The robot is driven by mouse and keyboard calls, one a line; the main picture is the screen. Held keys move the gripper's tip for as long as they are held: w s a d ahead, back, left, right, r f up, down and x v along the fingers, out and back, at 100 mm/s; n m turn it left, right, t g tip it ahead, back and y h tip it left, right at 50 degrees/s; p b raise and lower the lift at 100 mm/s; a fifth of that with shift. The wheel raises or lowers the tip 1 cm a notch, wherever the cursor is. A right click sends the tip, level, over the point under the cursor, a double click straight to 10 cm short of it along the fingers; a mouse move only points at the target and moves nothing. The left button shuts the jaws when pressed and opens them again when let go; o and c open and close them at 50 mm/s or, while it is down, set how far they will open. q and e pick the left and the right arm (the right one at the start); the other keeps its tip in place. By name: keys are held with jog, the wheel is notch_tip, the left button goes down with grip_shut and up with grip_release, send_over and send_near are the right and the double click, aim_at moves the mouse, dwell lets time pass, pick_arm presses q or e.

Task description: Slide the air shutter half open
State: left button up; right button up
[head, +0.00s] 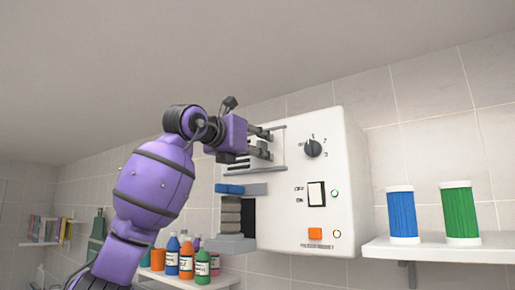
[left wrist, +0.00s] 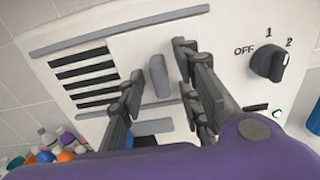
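The air shutter (left wrist: 142,52) is a pale plate between two grey rails on the front of a white wall unit (head: 340,190). Dark vent slots (left wrist: 83,75) show uncovered to the left of the plate. A grey upright handle (left wrist: 158,76) stands on the plate. My left gripper (left wrist: 158,80) is open, with one finger on each side of the handle. A gap shows on the handle's right; on the left the finger is close, and I cannot tell if it touches. In the head view my left gripper (head: 268,143) hides most of the shutter. My right gripper is out of view.
A dial (head: 313,148), a switch (head: 317,194) and an orange button (head: 315,234) sit on the unit. Blue pads (head: 229,189) and a grey stack (head: 230,215) are at its left. Bottles (head: 187,258) stand below. Blue and green rolls (head: 402,215) stand on a right shelf (head: 450,249).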

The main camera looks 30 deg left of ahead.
pick_arm(q)
grip_shut()
jog(key=a, duration=0.5)
jog(key=shift+w, duration=0.25)
jog(key=shift+o, duration=0.9)
grip_release()
jog(key=shift+s, duration=0.15)
